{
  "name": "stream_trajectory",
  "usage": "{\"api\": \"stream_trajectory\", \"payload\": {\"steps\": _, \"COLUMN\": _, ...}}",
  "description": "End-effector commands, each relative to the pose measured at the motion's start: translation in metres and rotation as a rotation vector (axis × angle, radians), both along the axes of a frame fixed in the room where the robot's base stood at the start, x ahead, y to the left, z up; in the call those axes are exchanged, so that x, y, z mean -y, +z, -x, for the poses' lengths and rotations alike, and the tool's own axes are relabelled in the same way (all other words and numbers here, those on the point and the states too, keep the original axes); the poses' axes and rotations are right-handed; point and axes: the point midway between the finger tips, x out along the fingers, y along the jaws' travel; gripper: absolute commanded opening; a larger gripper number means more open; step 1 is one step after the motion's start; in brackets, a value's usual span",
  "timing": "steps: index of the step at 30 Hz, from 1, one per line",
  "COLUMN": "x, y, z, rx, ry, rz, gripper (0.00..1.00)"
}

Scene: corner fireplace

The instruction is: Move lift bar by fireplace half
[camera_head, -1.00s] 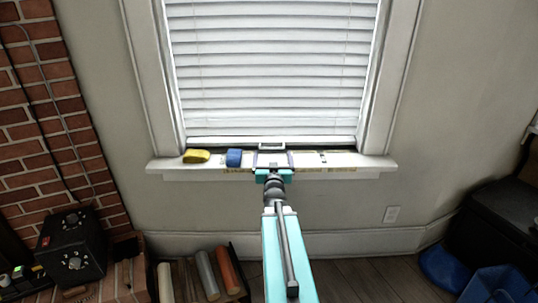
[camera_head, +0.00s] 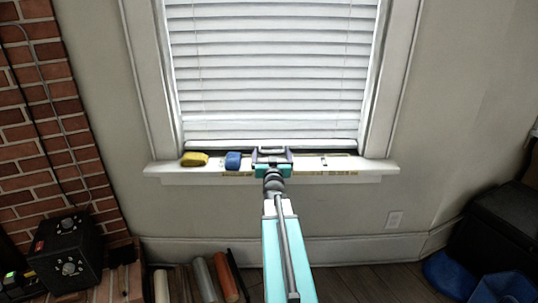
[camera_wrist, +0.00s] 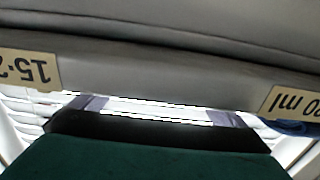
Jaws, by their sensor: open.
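The lift bar (camera_head: 271,150) is a short pale grey bar at the bottom of the window, above the sill. My gripper (camera_head: 271,157) is open in front of it, with its two lavender fingers at either side of the bar's lower part. I cannot tell whether they touch it. In the wrist view my fingertips (camera_wrist: 158,110) are apart, with bright white between them; the bar is not clearly made out there.
A yellow item (camera_head: 194,159) and a blue item (camera_head: 233,160) lie on the white sill (camera_head: 375,165) left of my gripper. Labels (camera_wrist: 25,68) mark its front edge. White blinds (camera_head: 270,75) hang above. The sill's right part is mostly clear.

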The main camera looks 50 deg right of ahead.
Motion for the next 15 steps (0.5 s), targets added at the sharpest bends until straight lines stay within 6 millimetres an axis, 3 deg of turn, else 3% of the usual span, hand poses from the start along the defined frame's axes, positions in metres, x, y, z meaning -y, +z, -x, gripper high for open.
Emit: {"api": "stream_trajectory", "payload": {"steps": 15, "x": 0.0089, "y": 0.0002, "z": -0.0095, "rx": 0.0, "ry": 0.0, "rz": 0.0, "gripper": 0.94}}
